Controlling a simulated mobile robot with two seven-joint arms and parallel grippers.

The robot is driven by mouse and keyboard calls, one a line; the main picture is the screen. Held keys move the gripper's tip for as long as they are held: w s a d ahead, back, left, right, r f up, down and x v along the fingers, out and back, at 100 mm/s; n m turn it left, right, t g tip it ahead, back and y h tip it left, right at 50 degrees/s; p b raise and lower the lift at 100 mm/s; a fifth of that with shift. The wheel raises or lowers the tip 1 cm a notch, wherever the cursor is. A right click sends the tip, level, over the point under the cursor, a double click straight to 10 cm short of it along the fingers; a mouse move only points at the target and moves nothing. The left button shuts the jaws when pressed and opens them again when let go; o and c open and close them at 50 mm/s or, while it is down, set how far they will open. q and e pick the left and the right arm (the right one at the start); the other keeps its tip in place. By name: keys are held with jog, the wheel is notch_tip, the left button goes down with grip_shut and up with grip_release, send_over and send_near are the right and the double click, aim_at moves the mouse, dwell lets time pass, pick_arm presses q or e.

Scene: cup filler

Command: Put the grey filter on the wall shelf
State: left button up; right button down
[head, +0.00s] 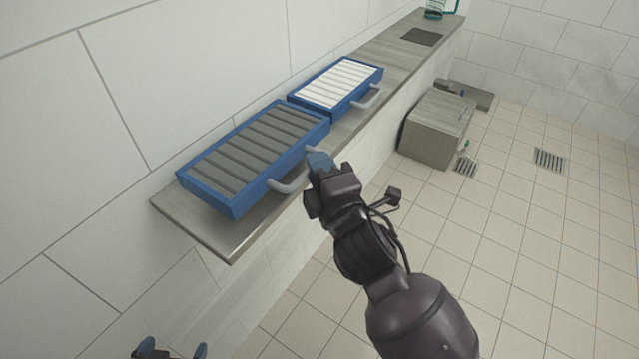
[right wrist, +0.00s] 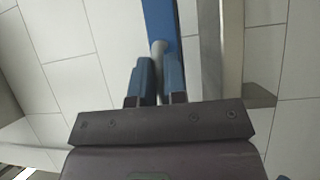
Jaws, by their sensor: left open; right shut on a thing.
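The grey filter (head: 248,153), a blue frame with grey pleats and a light grey handle (head: 286,186), lies on the near end of the wall shelf (head: 226,238). My right gripper (head: 318,163) is at the far end of that handle. In the right wrist view, its blue fingers (right wrist: 157,80) are shut on the grey handle (right wrist: 158,48), with the blue frame (right wrist: 162,18) just beyond. The fingers partly hide the handle. My left gripper (head: 172,350) is at the bottom edge of the head view, with its blue fingertips apart and nothing seen between them.
A white filter (head: 337,83) in a blue frame lies on the shelf just beyond the grey one. A dark square plate (head: 421,37) and a glass container (head: 436,8) are farther along. A grey box (head: 437,128) stands on the floor; tiled floor to the right is mostly clear.

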notch_tip(320, 180, down, 4)
jog(key=shift+f+b, duration=0.1)
jog(key=shift+b, duration=0.55)
jog(key=c, duration=1.2)
grip_release()
jog(key=shift+c, duration=0.2)
jog(key=shift+o, duration=0.4)
jog(key=r+v, duration=0.1)
jog(key=v, duration=1.1)
jog(key=shift+f+p, duration=0.3)
jog(key=shift+f, duration=0.1)
